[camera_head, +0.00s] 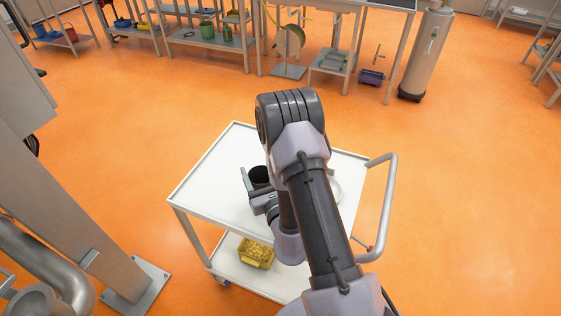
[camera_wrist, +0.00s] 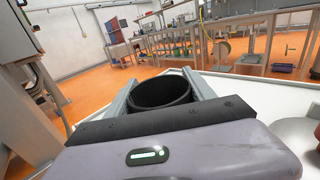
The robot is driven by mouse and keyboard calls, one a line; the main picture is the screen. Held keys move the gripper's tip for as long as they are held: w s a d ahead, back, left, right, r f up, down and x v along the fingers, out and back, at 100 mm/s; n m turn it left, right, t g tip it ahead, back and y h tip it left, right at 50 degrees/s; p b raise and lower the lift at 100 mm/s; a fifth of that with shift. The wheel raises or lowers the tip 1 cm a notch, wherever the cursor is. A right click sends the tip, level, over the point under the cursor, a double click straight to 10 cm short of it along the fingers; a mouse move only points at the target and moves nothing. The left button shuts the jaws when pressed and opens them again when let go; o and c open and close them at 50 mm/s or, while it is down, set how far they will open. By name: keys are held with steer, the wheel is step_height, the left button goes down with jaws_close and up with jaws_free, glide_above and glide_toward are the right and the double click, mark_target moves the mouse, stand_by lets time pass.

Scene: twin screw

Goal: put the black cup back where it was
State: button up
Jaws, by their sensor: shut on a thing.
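The black cup (camera_head: 259,176) is at the white cart's top (camera_head: 215,180), partly hidden by my gripper and arm in the head view. In the wrist view the cup (camera_wrist: 162,92) stands upright with its open rim showing, between my two fingers. My gripper (camera_head: 256,183) is shut on the cup, one finger on each side; it also shows in the wrist view (camera_wrist: 162,90). The cup's base is hidden, so I cannot tell whether it touches the cart top.
A round pale item (camera_head: 336,190) lies right of my arm on the cart. The cart has a grey handle (camera_head: 387,205) at right and a yellow bin (camera_head: 256,252) on its lower shelf. A metal post (camera_head: 95,255) stands at left. The top's left part is clear.

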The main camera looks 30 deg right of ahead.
steer(key=shift+w+d+f+b, duration=0.6)
steer(key=shift+w+d+f, duration=0.2)
steer(key=shift+w+d, duration=0.45)
steer(key=shift+w+d+f+b, duration=0.65)
steer(key=shift+w+d+f, duration=0.2)
steer(key=shift+w+d, duration=0.45)
steer(key=shift+w+d+f+b, duration=0.6)
steer(key=shift+w+d+f, duration=0.2)
steer(key=shift+w+d, duration=0.45)
steer(key=o, duration=1.5)
steer(key=shift+w+a, duration=0.1)
steer(key=shift+a, duration=0.05)
steer(key=shift+o, duration=0.2)
